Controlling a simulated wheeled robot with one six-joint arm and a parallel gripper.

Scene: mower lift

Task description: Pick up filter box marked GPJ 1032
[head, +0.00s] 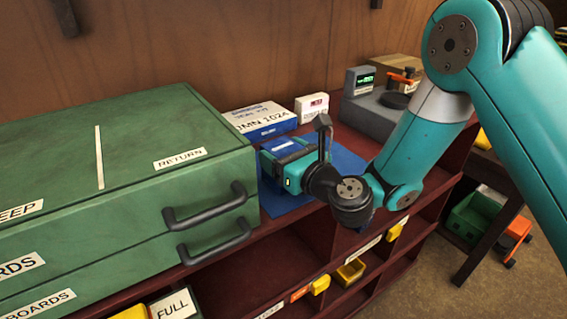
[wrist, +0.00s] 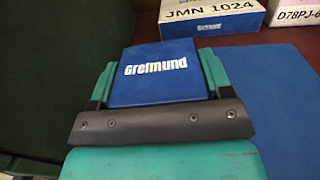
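A blue-topped box (wrist: 160,72) with white "Greimund" lettering sits between the two teal fingers of my gripper (wrist: 158,75). The fingers lie flush along its left and right sides, shut on it. In the head view the box (head: 283,146) shows small behind my gripper (head: 287,160), over the blue mat (head: 345,160). Its marked face is hidden, so I cannot read whether it says GPJ 1032. I cannot tell whether it rests on the mat or is just above it. A white and blue box marked JMN 1024 (head: 258,121) lies behind; it also shows in the wrist view (wrist: 212,12).
A small white box (head: 312,106) stands beside the JMN 1024 box. A large green drawer cabinet (head: 110,150) with dark handles is close on the left. A grey device (head: 372,112) with a green display stands at the right. Bare mat lies right of the gripper.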

